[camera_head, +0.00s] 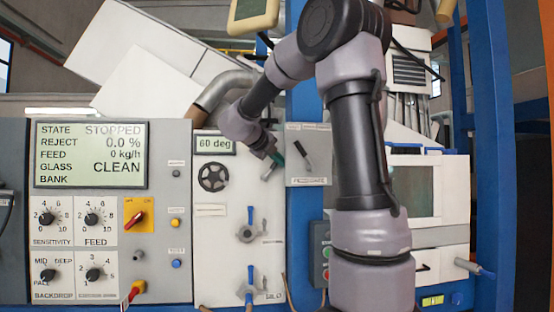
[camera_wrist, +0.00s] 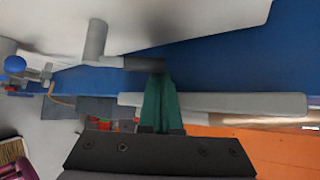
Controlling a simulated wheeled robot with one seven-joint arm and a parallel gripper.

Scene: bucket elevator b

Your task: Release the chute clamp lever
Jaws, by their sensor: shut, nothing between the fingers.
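I cannot tell for sure which handle is the chute clamp lever. On the white panel (camera_head: 210,270) under the "60 deg" display, an upper blue-tipped lever (camera_head: 250,215) and a lower blue-tipped lever (camera_head: 249,283) point up. A black lever (camera_head: 302,155) sits tilted on a grey plate to their right. My gripper (camera_head: 277,160) is at the panel's upper right edge, just left of that plate. In the wrist view its green fingertips (camera_wrist: 158,103) are shut together and empty, close to a long grey bar (camera_wrist: 225,105). A grey post with a dark shaft (camera_wrist: 145,63) shows just beyond the tips.
A black handwheel (camera_head: 213,177) is left of my gripper. The control panel with knobs and a screen (camera_head: 90,155) fills the left side. A blue column (camera_head: 303,220) stands right of the white panel. My arm covers the middle right.

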